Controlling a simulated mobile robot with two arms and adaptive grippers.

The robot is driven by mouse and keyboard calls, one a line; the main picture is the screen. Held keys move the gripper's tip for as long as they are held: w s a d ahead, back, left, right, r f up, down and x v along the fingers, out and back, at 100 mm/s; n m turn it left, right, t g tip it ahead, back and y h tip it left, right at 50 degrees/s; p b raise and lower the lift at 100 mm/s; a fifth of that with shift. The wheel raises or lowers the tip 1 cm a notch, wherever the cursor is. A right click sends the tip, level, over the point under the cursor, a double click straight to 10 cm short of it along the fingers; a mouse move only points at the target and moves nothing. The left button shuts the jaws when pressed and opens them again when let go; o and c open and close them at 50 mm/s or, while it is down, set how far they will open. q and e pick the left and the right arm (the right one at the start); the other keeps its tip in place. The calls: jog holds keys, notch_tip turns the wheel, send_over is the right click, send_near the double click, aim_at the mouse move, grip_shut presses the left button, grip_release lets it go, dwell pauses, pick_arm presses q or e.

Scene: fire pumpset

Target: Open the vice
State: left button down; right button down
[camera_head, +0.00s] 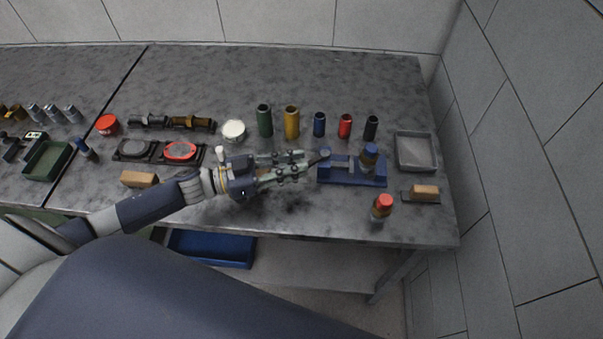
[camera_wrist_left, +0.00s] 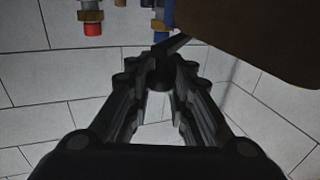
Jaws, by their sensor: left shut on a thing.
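The blue vice (camera_head: 340,180) stands on the grey bench, right of the middle in the head view. A brass fitting with a blue cap (camera_head: 369,152) stands upright at its right end. My left gripper (camera_head: 309,163) is at the vice's left end, its fingers closed around the dark handle (camera_head: 324,153). In the left wrist view, the handle's round dark end (camera_wrist_left: 160,80) sits between the fingertips (camera_wrist_left: 160,75), and a dark bar runs up from it. The fingers hide part of the handle. My right gripper is not in view.
A red-capped fitting (camera_head: 382,207) stands in front of the vice. A grey tray (camera_head: 416,152) and a brush-like block (camera_head: 424,192) lie to the right. Several coloured cylinders (camera_head: 291,122) stand behind. The bench front between arm and vice is clear.

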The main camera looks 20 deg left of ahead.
pick_arm(q)
jog(key=shift+w+a+f+m+g+h+b, duration=0.25)
jog(key=shift+w+a+m+g+h+b, duration=0.25)
jog(key=shift+a+m+g+b, duration=0.45)
jog(key=shift+w+r+m+g+h+b, duration=0.15)
jog(key=shift+m+g+h+b, duration=0.15)
jog(key=shift+g+b, duration=0.35)
